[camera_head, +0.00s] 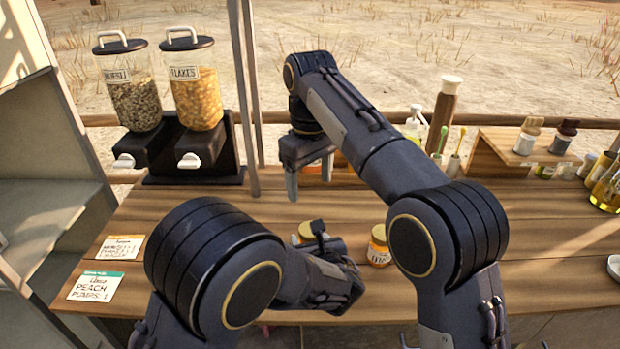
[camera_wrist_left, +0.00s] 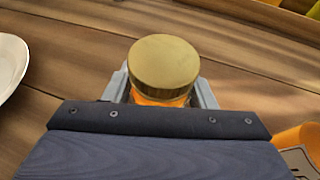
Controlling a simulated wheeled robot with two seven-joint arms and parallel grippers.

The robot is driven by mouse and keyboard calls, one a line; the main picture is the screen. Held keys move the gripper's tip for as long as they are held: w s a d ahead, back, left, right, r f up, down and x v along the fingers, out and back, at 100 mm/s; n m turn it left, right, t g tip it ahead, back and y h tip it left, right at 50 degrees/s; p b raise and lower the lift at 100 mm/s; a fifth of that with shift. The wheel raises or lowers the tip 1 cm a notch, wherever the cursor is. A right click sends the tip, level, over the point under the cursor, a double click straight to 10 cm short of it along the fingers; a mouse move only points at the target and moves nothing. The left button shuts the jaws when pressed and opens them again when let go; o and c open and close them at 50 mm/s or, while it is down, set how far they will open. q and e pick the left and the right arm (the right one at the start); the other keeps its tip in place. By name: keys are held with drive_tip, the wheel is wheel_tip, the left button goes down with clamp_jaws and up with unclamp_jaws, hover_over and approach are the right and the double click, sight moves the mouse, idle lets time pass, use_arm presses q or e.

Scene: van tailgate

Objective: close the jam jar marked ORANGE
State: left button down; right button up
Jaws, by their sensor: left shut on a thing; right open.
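I cannot tell how tight that lid sits. A second gold-lidded jar (camera_head: 379,246) stands to the right, with a label too small to read. A labelled orange jar (camera_wrist_left: 298,145) shows at the wrist view's lower right. My right gripper (camera_head: 309,180) is open, fingers pointing down, above and behind the gold-lidded jar.
Two cereal dispensers (camera_head: 168,100) stand at the back left. Two cards (camera_head: 95,286) lie at the left. A small wooden shelf (camera_head: 495,150) with bottles is at the back right. A white plate (camera_wrist_left: 8,65) is left of the held jar.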

use_arm(q)
drive_tip(key=c, duration=0.5)
unclamp_jaws()
drive_tip(key=v, duration=0.7)
drive_tip(key=shift+s+d+r, duration=0.15)
drive_tip(key=shift+s, duration=0.25)
